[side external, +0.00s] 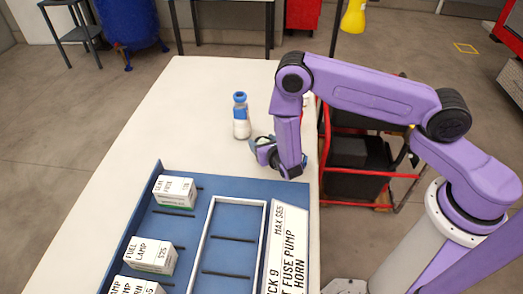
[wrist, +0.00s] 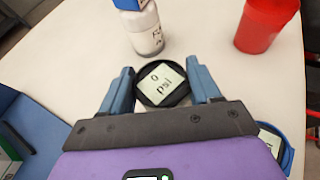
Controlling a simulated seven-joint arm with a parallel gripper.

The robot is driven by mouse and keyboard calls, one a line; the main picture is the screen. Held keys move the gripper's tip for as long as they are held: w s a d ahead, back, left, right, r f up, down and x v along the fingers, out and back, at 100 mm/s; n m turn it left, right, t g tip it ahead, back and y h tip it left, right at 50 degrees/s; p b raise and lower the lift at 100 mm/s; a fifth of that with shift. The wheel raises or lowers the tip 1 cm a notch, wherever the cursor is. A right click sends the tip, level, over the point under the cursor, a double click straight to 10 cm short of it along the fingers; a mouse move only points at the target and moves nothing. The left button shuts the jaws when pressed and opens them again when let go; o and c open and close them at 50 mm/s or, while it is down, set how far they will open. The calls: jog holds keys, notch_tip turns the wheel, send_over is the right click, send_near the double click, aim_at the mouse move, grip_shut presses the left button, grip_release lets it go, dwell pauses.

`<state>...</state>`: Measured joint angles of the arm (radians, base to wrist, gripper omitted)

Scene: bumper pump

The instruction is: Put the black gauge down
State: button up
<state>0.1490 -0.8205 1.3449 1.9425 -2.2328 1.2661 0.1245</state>
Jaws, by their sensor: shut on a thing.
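The black gauge (wrist: 162,84) is round with a pale face reading "0 psi". In the wrist view it sits between the two blue fingers of my gripper (wrist: 160,74), which is shut on it. The face points up toward the wrist camera. In the side view my gripper (side external: 266,152) is low over the white table, just beyond the far right end of the blue tray. The gauge is mostly hidden there by the gripper. I cannot tell whether the gauge touches the table.
A white bottle with a blue cap (side external: 241,116) stands close beyond the gripper; a red cup (wrist: 266,24) stands to the right. A blue-rimmed round thing (wrist: 274,142) is partly hidden at lower right. The blue tray (side external: 140,222) holds boxes (side external: 175,190). The table's far left (side external: 190,95) is clear.

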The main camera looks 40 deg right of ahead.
jog(key=shift+w+f, duration=0.35)
jog(key=shift+f, duration=1.6)
jog(key=o, duration=1.2)
jog(key=shift+f, duration=0.1)
jog(key=shift+c, duration=0.2)
